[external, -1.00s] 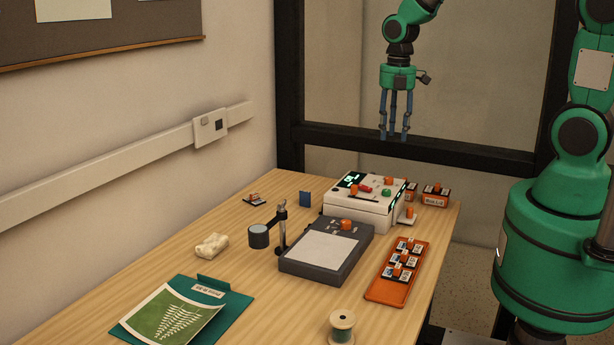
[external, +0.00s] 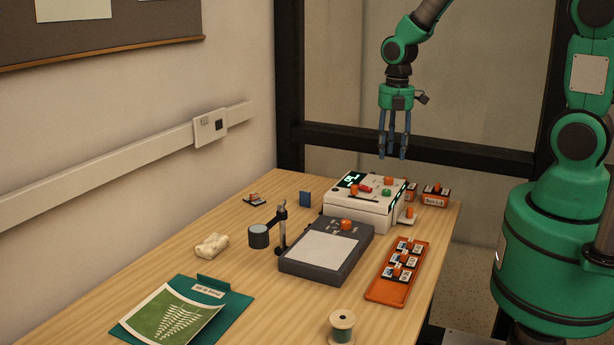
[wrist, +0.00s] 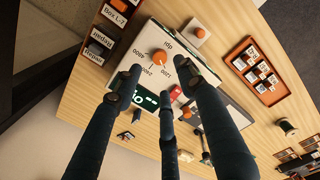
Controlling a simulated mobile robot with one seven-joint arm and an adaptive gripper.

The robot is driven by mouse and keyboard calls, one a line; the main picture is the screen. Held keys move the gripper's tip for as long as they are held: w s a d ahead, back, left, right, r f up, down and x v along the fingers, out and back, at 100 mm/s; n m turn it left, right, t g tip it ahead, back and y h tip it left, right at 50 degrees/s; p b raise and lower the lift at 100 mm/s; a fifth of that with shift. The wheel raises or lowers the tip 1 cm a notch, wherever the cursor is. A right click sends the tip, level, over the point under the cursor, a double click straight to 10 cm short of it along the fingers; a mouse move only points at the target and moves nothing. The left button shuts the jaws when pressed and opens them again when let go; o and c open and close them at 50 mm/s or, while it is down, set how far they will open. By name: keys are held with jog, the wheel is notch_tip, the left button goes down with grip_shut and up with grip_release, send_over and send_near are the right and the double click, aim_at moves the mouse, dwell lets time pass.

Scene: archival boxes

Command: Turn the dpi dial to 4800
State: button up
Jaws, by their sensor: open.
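The dpi dial (wrist: 159,58) is an orange knob on top of a white scanner (wrist: 178,28). Number labels curve around it in the wrist view, with "dpi" printed on one side; its exact setting is too small to tell. In the external view the orange dial (external: 388,181) sits on the back right of the scanner top (external: 358,206). My gripper (external: 393,156) points straight down, open and empty, a little above the dial and apart from it. In the wrist view my gripper's dark fingers (wrist: 164,80) spread around the dial's near side.
A red lever (external: 364,189) and a green button (external: 386,192) are close to the dial. A grey light pad (external: 295,265) stands in front. An orange slide tray (external: 372,292) lies to the right. Labelled orange boxes (wrist: 97,46) stand beside the scanner.

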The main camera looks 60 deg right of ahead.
aim_at(394, 178)
notch_tip(394, 178, down, 8)
jog(key=shift+w+f+b, duration=0.1)
jog(key=shift+b, duration=0.65)
jog(key=shift+c, duration=0.2)
grip_shut()
